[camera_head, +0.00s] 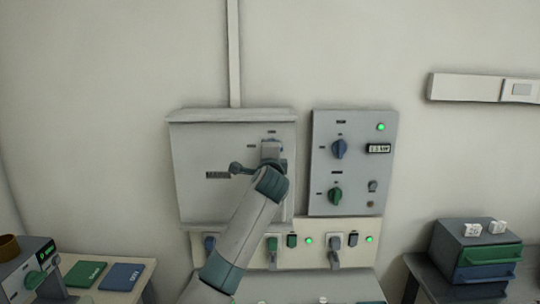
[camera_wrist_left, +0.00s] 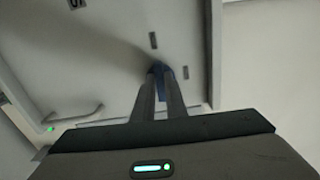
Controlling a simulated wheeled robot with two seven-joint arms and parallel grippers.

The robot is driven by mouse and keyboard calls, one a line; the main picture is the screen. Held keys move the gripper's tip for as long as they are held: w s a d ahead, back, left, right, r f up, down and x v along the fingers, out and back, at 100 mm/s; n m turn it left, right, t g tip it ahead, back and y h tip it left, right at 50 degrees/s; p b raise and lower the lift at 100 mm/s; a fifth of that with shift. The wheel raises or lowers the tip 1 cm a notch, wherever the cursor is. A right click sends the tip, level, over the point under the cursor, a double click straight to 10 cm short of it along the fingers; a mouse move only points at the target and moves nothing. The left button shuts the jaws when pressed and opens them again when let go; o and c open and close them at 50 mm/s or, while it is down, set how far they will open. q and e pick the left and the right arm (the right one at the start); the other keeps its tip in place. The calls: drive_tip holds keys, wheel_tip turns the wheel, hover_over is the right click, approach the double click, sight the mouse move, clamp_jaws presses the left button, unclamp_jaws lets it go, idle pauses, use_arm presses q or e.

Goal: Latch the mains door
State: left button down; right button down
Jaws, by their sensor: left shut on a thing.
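The mains door (camera_head: 205,145) is the pale grey front of the wall cabinet left of the control panel. It looks about flush with the cabinet, but I cannot tell whether it is fully closed. My left gripper (camera_wrist_left: 160,92) is at the right part of the door, with its fingers shut on a small blue latch knob (camera_wrist_left: 157,68). My right gripper is not in view.
A control panel (camera_head: 350,190) with blue and green knobs is close on the right. Below is a switch strip (camera_head: 299,225) with levers and green lights. A drawer unit (camera_head: 476,252) stands at right; green and blue pads (camera_head: 121,277) lie at left.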

use_arm(q)
drive_tip(key=shift+n, duration=0.3)
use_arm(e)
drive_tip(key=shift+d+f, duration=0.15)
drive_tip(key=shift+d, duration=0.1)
use_arm(q)
drive_tip(key=c, duration=1.8)
unclamp_jaws()
drive_tip(key=shift+s+f, duration=0.1)
drive_tip(key=shift+s, duration=0.1)
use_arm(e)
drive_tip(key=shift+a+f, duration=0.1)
